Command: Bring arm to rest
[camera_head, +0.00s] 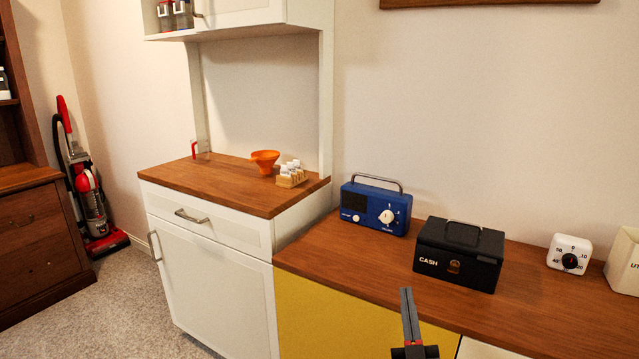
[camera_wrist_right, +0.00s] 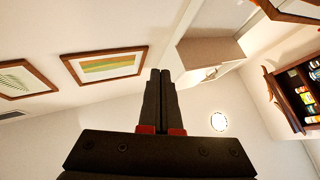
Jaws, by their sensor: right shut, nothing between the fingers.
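My right gripper (camera_head: 408,302) shows at the bottom of the head view, pointing up in front of the yellow cabinet front (camera_head: 330,315). Its fingers are together and hold nothing. In the right wrist view the same gripper (camera_wrist_right: 160,75) is seen with its two dark fingers side by side, aimed up toward the wall and ceiling. My left gripper is not in view.
The right counter (camera_head: 365,248) carries a blue radio (camera_head: 376,207), a black cash box (camera_head: 458,257) and a white timer (camera_head: 569,254). The white hutch (camera_head: 215,285) holds an orange funnel (camera_head: 264,161) and a small caddy (camera_head: 291,175). A red vacuum (camera_head: 90,200) stands at far left.

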